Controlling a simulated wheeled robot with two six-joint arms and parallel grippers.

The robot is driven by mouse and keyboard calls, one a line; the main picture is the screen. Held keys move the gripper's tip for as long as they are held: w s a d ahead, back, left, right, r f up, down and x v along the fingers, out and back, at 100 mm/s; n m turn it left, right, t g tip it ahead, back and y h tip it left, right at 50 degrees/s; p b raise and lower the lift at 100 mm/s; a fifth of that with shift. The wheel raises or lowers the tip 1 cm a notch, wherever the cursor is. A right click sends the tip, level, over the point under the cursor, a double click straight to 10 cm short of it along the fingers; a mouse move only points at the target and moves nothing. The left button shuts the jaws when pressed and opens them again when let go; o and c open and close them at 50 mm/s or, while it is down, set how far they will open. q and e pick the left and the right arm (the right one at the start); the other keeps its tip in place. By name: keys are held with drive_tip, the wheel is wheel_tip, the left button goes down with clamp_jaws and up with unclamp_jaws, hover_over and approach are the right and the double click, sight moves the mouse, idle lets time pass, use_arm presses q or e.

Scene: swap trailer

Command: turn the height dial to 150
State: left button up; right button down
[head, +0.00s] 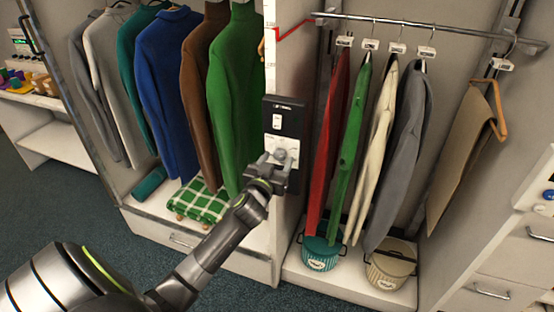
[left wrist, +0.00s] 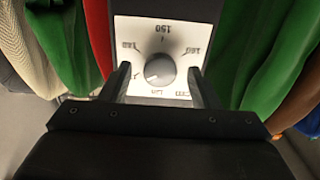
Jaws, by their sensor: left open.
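The height dial (left wrist: 160,70) is a round grey knob on a white plate (left wrist: 130,28). The plate's printing appears upside down in the left wrist view, with 150 at the top edge and other marks around the knob. I cannot clearly tell which mark the knob points to. In the head view the plate (head: 281,146) is on a black panel (head: 295,119) on the wardrobe's upright divider. My left gripper (head: 272,163) is at the dial. In the wrist view its open fingers (left wrist: 160,82) stand on both sides of the knob, with gaps. My right gripper is not in view.
A white rocker switch (head: 277,122) sits above the dial. Sweaters, including a green one (head: 236,95), hang left of the panel; a red garment (head: 328,150) hangs close on the right. A rail (head: 420,28) crosses above. Pots (head: 390,264) stand on the floor shelf.

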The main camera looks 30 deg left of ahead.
use_arm(q)
drive_tip(key=shift+w, duration=0.3)
drive_tip(key=shift+c, duration=0.5)
drive_tip(key=c, duration=0.9)
